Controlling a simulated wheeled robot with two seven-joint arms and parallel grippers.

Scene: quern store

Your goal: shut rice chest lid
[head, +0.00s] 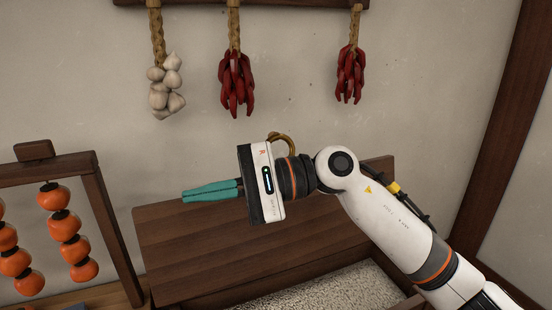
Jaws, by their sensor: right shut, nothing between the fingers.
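The rice chest lid (200,245) is a dark brown wooden panel in the middle of the head view. It stands raised and leans toward the wall. A brass-coloured ring (282,138) shows at its upper edge, partly hidden by my right gripper. Below the lid the rice chest is open, and pale rice (335,291) shows inside. My right gripper (186,195) has its teal fingers together and empty, pointing left across the upper part of the lid. I cannot tell whether it touches the lid. My arm hides part of the lid and chest. My left gripper is out of view.
A wooden frame (105,215) with strings of orange fruit (54,197) stands left of the chest. Garlic (165,88) and red chilli bunches (237,82) hang from a wall rail (200,2). A dark wooden post (505,110) is at the right.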

